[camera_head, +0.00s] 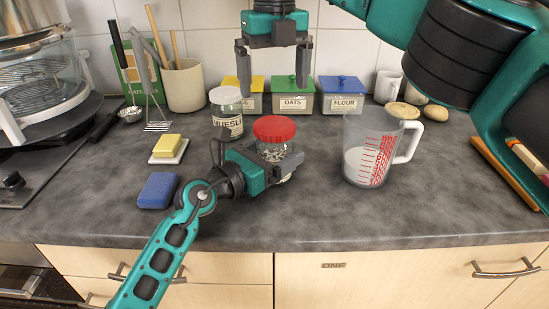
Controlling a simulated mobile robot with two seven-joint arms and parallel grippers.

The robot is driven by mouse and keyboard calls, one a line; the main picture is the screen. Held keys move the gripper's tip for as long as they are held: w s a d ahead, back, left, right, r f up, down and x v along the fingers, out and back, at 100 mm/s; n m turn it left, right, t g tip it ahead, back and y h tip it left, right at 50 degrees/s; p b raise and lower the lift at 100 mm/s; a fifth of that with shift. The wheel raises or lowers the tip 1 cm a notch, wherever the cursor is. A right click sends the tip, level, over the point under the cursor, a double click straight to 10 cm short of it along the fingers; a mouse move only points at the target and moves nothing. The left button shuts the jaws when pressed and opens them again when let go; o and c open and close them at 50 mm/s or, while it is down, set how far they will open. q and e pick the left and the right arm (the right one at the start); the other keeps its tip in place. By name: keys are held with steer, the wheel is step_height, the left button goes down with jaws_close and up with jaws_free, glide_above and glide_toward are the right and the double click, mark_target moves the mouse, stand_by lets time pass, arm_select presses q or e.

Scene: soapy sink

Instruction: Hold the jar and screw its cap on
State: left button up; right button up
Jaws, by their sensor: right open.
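The glass jar (272,150) stands near the middle of the counter with the red cap (274,129) on top of it. I cannot tell whether the cap is screwed tight. My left gripper (283,158) reaches in from the lower left and is shut around the jar's body, below the cap, hiding part of the glass. My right gripper (274,82) hangs from above, pointing down, behind and above the jar in the picture. Its fingers are apart and nothing is between them.
A measuring jug (357,150) stands to the right. A muesli jar (227,113) is behind on the left, with yellow, green and blue-lidded boxes (343,97) at the back. A blue sponge (157,191) and butter dish (167,155) lie left.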

arm_select(q)
steer(key=c, duration=1.2)
arm_select(e)
steer(key=shift+n, duration=0.4)
arm_select(q)
steer(key=shift+c, duration=0.7)
arm_select(e)
steer(key=shift+n, duration=0.7)
steer(key=n, duration=1)
steer(key=shift+n, duration=0.3)
steer(key=n, duration=0.8)
steer(key=shift+n, duration=0.4)
steer(key=n, duration=0.9)
steer(key=shift+n, duration=0.4)
